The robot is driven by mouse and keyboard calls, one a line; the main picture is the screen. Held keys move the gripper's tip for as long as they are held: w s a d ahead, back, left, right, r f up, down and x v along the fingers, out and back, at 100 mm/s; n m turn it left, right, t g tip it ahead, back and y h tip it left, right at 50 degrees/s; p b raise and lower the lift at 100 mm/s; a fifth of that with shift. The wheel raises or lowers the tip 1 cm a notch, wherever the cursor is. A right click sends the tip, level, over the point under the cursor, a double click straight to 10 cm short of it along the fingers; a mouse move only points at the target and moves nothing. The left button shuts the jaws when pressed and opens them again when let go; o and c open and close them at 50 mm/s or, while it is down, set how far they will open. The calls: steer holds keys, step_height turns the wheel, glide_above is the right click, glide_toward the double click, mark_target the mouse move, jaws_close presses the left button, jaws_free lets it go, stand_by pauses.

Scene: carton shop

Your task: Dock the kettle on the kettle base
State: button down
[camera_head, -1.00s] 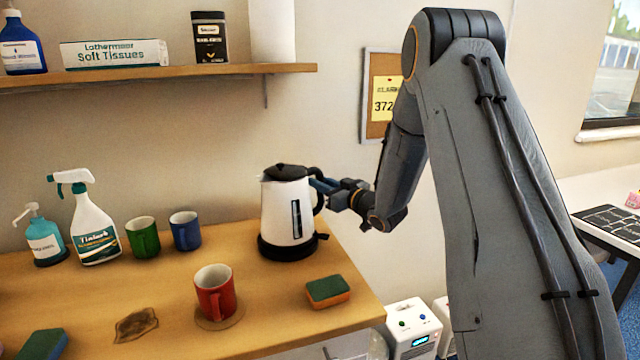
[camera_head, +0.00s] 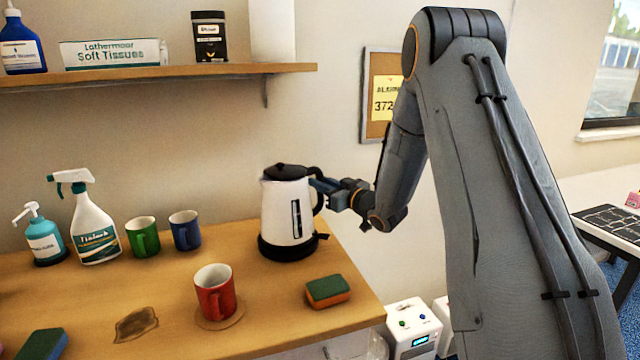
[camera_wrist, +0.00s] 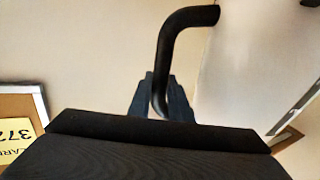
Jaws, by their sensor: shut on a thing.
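The white kettle (camera_head: 284,210) with a black lid stands upright near the right end of the wooden counter. The black kettle base (camera_head: 289,248) is under it. The kettle appears to sit on the base, with no clear gap showing, though I cannot tell whether it is fully seated. My gripper (camera_head: 318,187) is at the right of the kettle, shut on its black handle. In the wrist view the handle (camera_wrist: 172,50) runs down between the fingers of my gripper (camera_wrist: 160,100), and the pale kettle body (camera_wrist: 250,65) fills the right side.
A sponge (camera_head: 328,291) and a red mug (camera_head: 215,292) on a coaster are in front of the kettle. A blue mug (camera_head: 185,230), a green mug (camera_head: 142,237) and a spray bottle (camera_head: 95,225) stand to the left. A shelf (camera_head: 160,75) hangs above.

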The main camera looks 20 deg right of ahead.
steer(key=shift+f+b, duration=0.35)
steer(key=shift+f, duration=0.15)
stand_by(0.3)
steer(key=c, duration=1.9)
jaws_free()
steer(key=shift+f, duration=0.15)
steer(key=shift+p+v, duration=1.7)
steer(key=shift+v, duration=3.85)
steer(key=shift+w, duration=0.15)
steer(key=s+a+f+m+g+h, duration=0.1)
steer(key=s+g, duration=0.4)
steer(key=s, duration=0.6)
steer(key=s+a+f+m+g+h, duration=0.2)
steer(key=s+a+g+h, duration=0.2)
steer(key=s, duration=0.7)
steer(key=s+a+f+m+g+h, duration=0.2)
steer(key=s+g, duration=0.4)
steer(key=s, duration=0.4)
steer(key=shift+s+a+f+m+h, duration=0.15)
steer(key=shift+s+a, duration=0.05)
steer(key=shift+a, duration=0.2)
steer(key=shift+s+a+f+m+h, duration=0.1)
steer(key=shift+s+a+m+h, duration=0.1)
steer(key=shift+a, duration=0.2)
